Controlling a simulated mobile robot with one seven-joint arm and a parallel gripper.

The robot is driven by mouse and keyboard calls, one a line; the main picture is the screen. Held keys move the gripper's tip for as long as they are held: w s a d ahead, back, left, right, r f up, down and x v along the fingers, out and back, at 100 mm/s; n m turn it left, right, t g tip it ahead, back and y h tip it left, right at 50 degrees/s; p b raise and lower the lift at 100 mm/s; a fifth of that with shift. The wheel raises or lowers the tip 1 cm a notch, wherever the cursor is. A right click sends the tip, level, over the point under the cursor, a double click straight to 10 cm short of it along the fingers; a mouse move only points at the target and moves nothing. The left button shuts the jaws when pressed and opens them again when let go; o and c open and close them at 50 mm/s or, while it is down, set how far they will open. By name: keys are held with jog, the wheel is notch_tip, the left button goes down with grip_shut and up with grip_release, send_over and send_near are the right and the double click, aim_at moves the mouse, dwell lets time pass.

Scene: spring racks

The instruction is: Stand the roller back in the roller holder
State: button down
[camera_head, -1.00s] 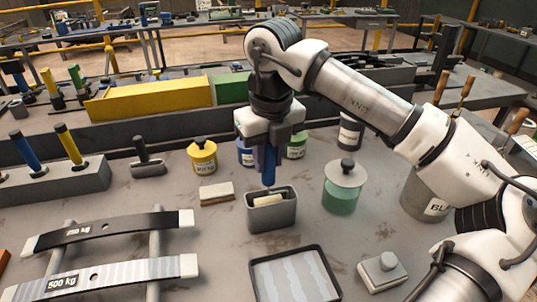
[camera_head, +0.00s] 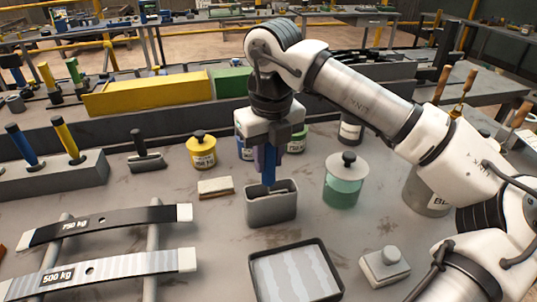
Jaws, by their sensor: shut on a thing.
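The roller (camera_head: 269,174) has a blue handle and stands upright below my gripper (camera_head: 268,148). My gripper is shut on the upper part of the handle. The roller holder (camera_head: 271,210) is a grey open-topped box on the bench, directly below my gripper. The lower end of the roller is inside the holder's opening, mostly hidden by its front wall. I cannot tell whether the roller touches the bottom.
A tray with a pale striped sheet (camera_head: 295,247) lies in front of the holder. A glass jar with a green liquid (camera_head: 343,185) stands to its right, and a wooden-backed brush (camera_head: 215,188) lies to its left. Small paint pots, including a yellow one (camera_head: 201,155), stand behind.

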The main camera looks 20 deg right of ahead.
jog(key=shift+f+b, duration=1)
jog(key=shift+f, duration=0.25)
jog(key=c, duration=1.1)
grip_release()
jog(key=shift+o, duration=0.4)
jog(key=o, duration=0.4)
jog(key=shift+r, duration=0.1)
jog(key=shift+r+p, duration=2.2)
jog(key=shift+r, duration=1.25)
jog(key=shift+f, duration=0.1)
